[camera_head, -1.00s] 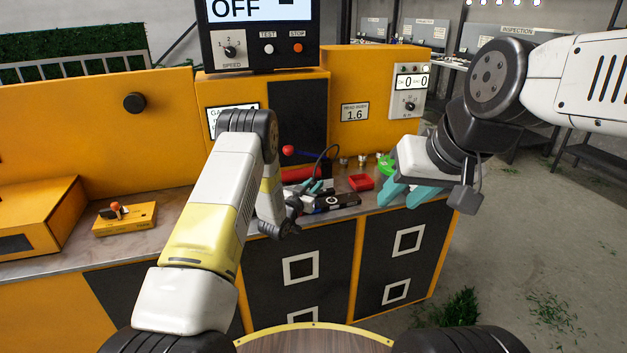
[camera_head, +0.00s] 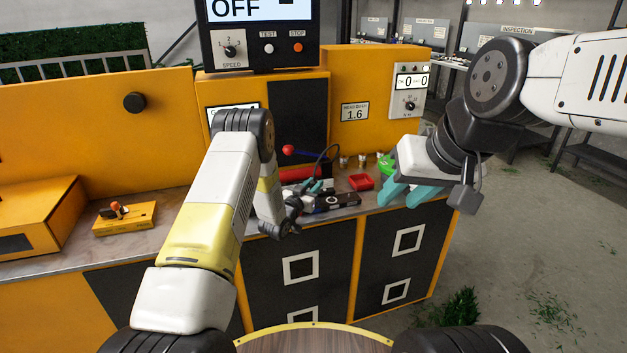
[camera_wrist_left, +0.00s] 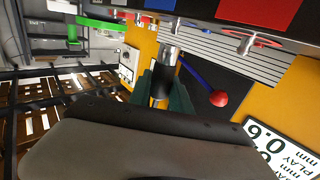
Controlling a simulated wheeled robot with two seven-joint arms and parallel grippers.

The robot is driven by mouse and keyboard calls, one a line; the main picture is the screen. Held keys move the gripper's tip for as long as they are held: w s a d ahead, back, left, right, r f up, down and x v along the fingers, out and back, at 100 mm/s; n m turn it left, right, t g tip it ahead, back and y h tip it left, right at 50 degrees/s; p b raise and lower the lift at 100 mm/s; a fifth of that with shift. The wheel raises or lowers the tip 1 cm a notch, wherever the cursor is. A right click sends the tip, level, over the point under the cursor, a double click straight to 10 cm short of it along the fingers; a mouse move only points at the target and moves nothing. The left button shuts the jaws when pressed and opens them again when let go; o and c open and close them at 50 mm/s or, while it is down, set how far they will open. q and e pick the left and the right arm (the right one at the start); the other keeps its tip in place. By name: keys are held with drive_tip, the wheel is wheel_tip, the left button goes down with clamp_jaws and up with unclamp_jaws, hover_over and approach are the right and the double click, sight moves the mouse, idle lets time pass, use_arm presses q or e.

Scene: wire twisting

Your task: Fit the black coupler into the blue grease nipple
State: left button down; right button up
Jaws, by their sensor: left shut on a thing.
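My left gripper (camera_head: 316,187) is over the bench, partly hidden behind its own wrist. In the left wrist view its teal fingers (camera_wrist_left: 163,88) are shut on the black coupler (camera_wrist_left: 164,74), a dark cylinder with a silver end pointing up in that picture. A black hose (camera_head: 328,150) arches over the gripper. Silver fittings (camera_wrist_left: 243,45) sit by a block with a blue patch (camera_wrist_left: 274,11) and a red patch; I cannot tell which is the blue grease nipple. The coupler appears close to the block; contact is unclear. My right gripper (camera_head: 407,194) is open and empty, at the bench's right end.
A red tray (camera_head: 361,182) and a green item (camera_head: 386,163) are on the bench near my grippers. A lever with a red knob (camera_head: 288,150) stands behind my left gripper; it shows close beside the fingers in the wrist view (camera_wrist_left: 219,98). A yellow box (camera_head: 125,218) lies left.

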use_arm(q)
drive_tip(key=shift+f, duration=1.2)
drive_tip(key=c, duration=1.1)
unclamp_jaws()
drive_tip(key=shift+f, duration=0.1)
drive_tip(key=shift+v, duration=3.9)
